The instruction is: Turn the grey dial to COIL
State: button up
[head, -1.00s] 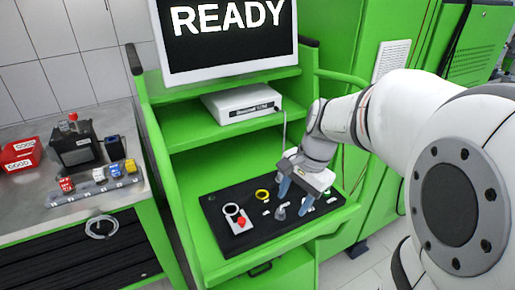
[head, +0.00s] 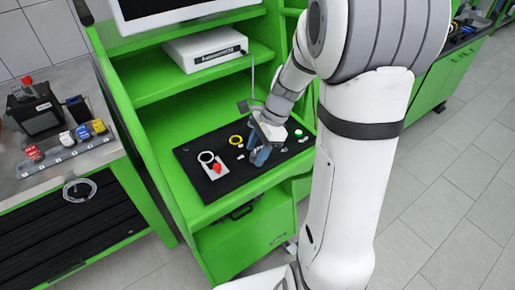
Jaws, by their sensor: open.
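The black control panel (head: 190,155) lies on the green bench's lower shelf. My gripper (head: 257,150) is low over the middle of the panel, pointing down, with its blue-grey fingers apart. The grey dial cannot be made out clearly now. It sat near this part of the panel, and the fingers seem to cover it. I cannot tell whether they touch it. The COIL label is too small to read.
Left of my gripper are a yellow ring (head: 236,140) and a red button (head: 217,168) on a white plate. A green button (head: 298,133) is on the right. A white box (head: 205,48) stands on the shelf above. A side table (head: 60,100) holds other parts.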

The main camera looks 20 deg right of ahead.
jog(key=shift+f, duration=0.2)
jog(key=shift+c, duration=0.3)
jog(key=c, duration=0.9)
